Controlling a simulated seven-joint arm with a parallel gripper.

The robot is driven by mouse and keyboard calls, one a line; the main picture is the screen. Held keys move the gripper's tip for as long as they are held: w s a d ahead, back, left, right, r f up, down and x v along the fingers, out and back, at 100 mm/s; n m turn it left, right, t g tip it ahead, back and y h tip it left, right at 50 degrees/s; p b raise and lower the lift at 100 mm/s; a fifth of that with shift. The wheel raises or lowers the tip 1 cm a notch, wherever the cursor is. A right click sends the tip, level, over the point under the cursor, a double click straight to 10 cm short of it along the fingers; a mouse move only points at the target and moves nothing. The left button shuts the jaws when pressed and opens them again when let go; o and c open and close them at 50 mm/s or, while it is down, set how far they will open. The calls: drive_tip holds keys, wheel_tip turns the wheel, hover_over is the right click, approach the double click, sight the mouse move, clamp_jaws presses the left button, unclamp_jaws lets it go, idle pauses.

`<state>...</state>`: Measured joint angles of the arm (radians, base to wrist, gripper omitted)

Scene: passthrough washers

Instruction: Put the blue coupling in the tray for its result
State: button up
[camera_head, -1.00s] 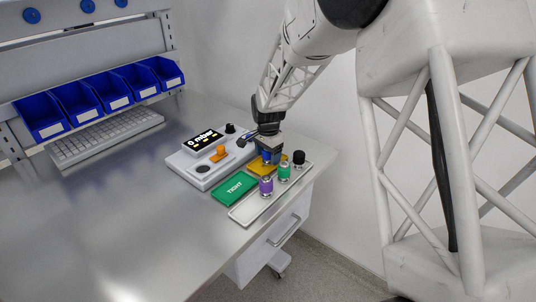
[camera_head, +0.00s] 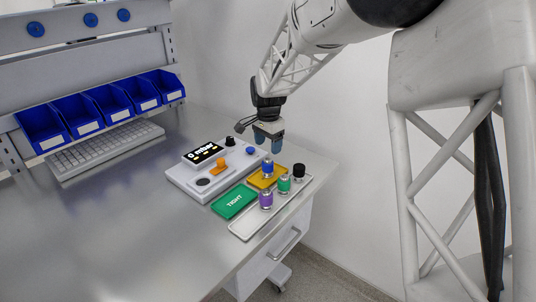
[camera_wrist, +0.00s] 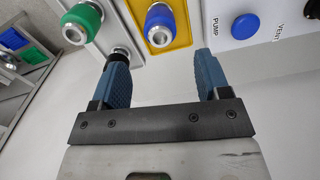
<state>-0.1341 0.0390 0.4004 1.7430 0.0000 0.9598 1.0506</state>
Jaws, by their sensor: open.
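The blue coupling (camera_head: 267,168) stands upright on the yellow tray (camera_head: 256,182). In the wrist view the coupling (camera_wrist: 160,24) shows on the yellow tray (camera_wrist: 183,38), beyond my fingertips and apart from them. My gripper (camera_head: 269,146) is open and empty, raised above and behind the coupling; its two blue fingers (camera_wrist: 160,72) are spread in the wrist view. The green tray (camera_head: 234,201), marked TIGHT, lies left of the yellow one. Any label on the yellow tray cannot be read.
A white rack (camera_head: 245,229) in front holds purple (camera_head: 266,200), green (camera_head: 284,184) and black (camera_head: 299,172) couplings. A test unit (camera_head: 186,177) with a display reading 0 mbar (camera_head: 206,153), an orange lever (camera_head: 221,165) and knobs stands behind the trays.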

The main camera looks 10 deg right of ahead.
sight(269, 160)
drive_tip(key=shift+r, duration=1.3)
drive_tip(key=shift+s+d+r, duration=0.15)
drive_tip(key=shift+s+r, duration=0.15)
drive_tip(key=shift+s, duration=0.05)
drive_tip(key=s+d+r+n+t, duration=0.1)
drive_tip(key=s+d+r+n, duration=0.15)
drive_tip(key=s, duration=0.75)
drive_tip(key=s+d+r+n, duration=0.2)
drive_tip(key=s+d+r, duration=0.1)
drive_tip(key=s, duration=0.7)
drive_tip(key=s+d+r+n+t, duration=0.1)
drive_tip(key=s+d+r+n, duration=0.2)
drive_tip(key=s, duration=0.7)
drive_tip(key=s+d+f+n, duration=0.1)
drive_tip(key=s+f+n, duration=0.2)
drive_tip(key=s, duration=1)
drive_tip(key=shift+d+t, duration=0.25)
drive_tip(key=shift+t, duration=0.05)
